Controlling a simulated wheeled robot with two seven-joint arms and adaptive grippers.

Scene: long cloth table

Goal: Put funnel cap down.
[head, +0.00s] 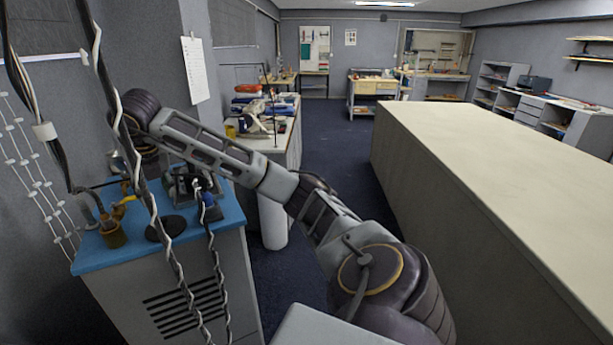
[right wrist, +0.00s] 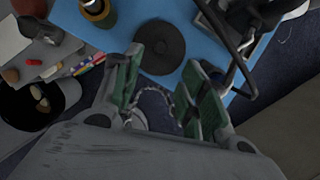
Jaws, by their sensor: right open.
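A round black disc, which looks like the funnel cap (head: 166,229), lies flat on the blue top of a grey cabinet (head: 262,298). In the right wrist view the dark disc (right wrist: 158,47) shows whole, with a small mark at its centre. My right gripper (right wrist: 162,72) is open, its green-padded fingers apart with nothing between them. In that view the disc lies just beyond the fingertips, apart from them as far as I can tell. In the head view my right arm reaches left over the cabinet, and its fingers are hard to make out. My left gripper is not in view.
Cables hang across the cabinet's front. A long pale table (head: 480,160) fills the right, with dark floor between. A cluttered bench (head: 283,147) stands behind.

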